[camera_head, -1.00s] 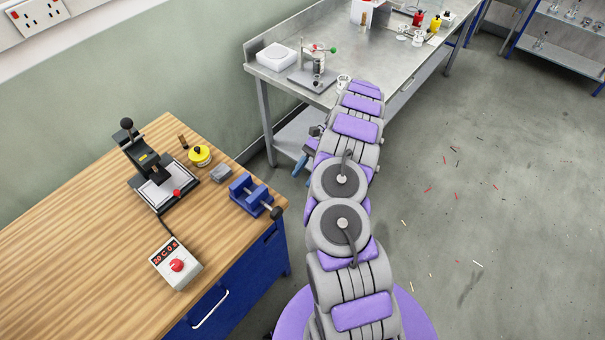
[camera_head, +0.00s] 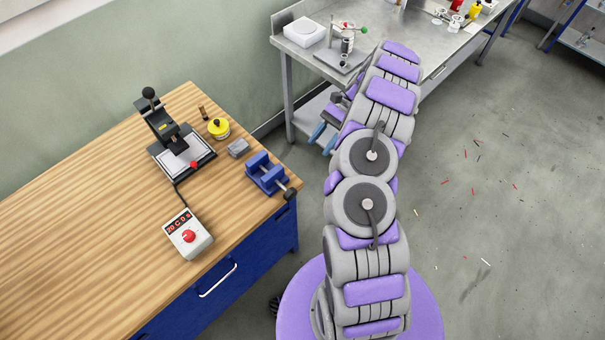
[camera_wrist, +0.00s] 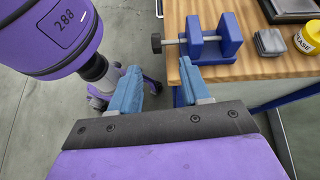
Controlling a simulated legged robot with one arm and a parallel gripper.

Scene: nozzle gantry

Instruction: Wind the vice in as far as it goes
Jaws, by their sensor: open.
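The blue vice (camera_head: 265,174) sits at the right front corner of the wooden bench. Its dark screw handle (camera_head: 289,193) points out past the bench edge. In the wrist view the vice (camera_wrist: 204,44) is upper right of centre, with a gap showing between its blocks and the handle (camera_wrist: 156,43) on its left. My gripper (camera_head: 324,136) is off the bench to the right of the vice, partly hidden by my arm. In the wrist view my gripper (camera_wrist: 160,92) shows two blue fingers spread apart, empty, and not touching the vice.
The wooden bench (camera_head: 100,170) also holds a black press (camera_head: 170,130), a control box with red knob (camera_head: 188,235), a yellow tin (camera_head: 218,128) and a grey block (camera_head: 238,148). A metal table (camera_head: 390,60) stands behind. Open floor (camera_head: 490,240) lies at the right.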

